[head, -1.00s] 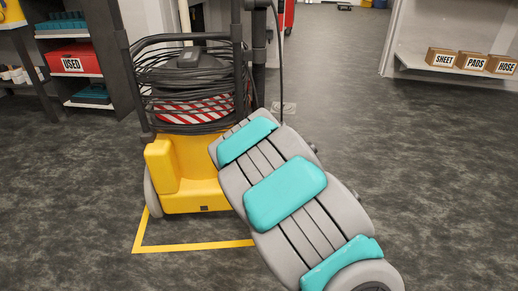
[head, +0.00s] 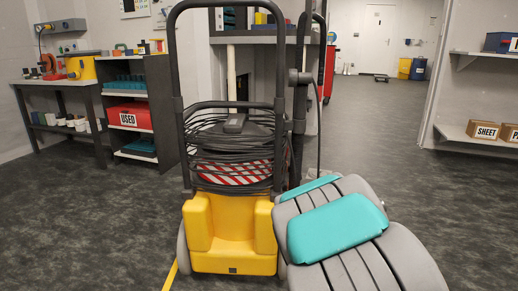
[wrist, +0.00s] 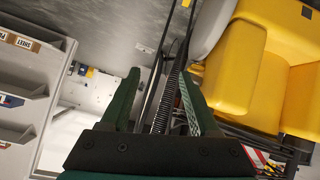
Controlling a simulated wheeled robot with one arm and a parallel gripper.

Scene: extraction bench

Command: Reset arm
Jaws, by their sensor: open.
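My gripper (wrist: 158,74) is open in the wrist view, with its two dark green fingers spread apart. A dark ribbed hose (wrist: 171,95) shows in the gap between them. I cannot tell how far beyond the fingers it runs, but they are not closed on it. My arm, grey with teal pads, reaches from the lower right in the head view; my gripper is hidden there. A yellow wheeled machine (head: 232,262) with a black tube frame and coiled black cable (head: 232,150) stands left of my arm. Its yellow body (wrist: 255,65) fills the wrist view's right side.
A dark shelf holds a red USED bin (head: 130,116). A workbench (head: 55,82) stands at the far left. A wall shelf (head: 480,140) with labelled boxes is at the right. Yellow floor tape (head: 170,275) runs beside the machine. Open floor lies behind my arm.

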